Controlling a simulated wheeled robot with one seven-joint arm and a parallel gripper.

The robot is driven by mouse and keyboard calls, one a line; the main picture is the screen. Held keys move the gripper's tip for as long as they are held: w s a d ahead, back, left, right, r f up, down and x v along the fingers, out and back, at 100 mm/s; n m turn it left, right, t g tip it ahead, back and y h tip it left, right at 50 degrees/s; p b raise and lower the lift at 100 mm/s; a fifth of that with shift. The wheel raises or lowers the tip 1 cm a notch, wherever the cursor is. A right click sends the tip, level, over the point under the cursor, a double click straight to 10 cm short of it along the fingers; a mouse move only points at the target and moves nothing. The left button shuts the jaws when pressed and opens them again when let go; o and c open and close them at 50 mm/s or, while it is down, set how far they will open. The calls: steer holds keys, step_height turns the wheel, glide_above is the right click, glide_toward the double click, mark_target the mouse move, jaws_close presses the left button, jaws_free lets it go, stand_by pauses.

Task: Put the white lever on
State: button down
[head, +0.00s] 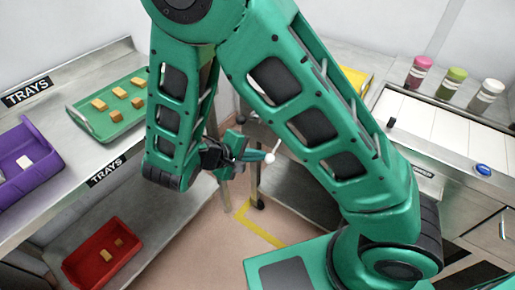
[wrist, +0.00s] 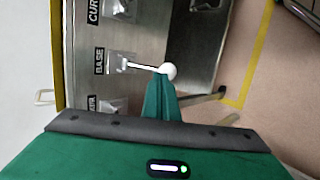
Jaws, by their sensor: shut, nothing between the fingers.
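The white lever (wrist: 143,66), a thin pale rod with a white ball end, sticks out from a metal panel beside the label BASE in the wrist view. Its ball end also shows in the head view (head: 269,158), just right of my fingertips. My gripper (wrist: 163,82) is shut and empty. Its green fingertips are right at the ball in the wrist view; I cannot tell whether they touch it. In the head view my gripper (head: 262,156) hangs between the two benches, and my arm hides most of the panel.
A green tray (head: 110,131) with several tan blocks, a purple bin (head: 45,149) and a red bin (head: 85,276) stand at left. Jars, including a green-lidded one (head: 451,83), stand at right. Other labelled fittings, one marked CUR (wrist: 94,12), flank the lever on the panel.

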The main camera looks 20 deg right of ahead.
steer(key=shift+d+r, duration=0.1)
steer(key=shift+r, duration=0.05)
steer(key=shift+r, duration=0.7)
steer(key=s+a+r, duration=0.4)
steer(key=s+a, duration=0.2)
steer(key=a, duration=0.5)
steer(key=shift+a+r, duration=0.2)
steer(key=shift+a, duration=0.2)
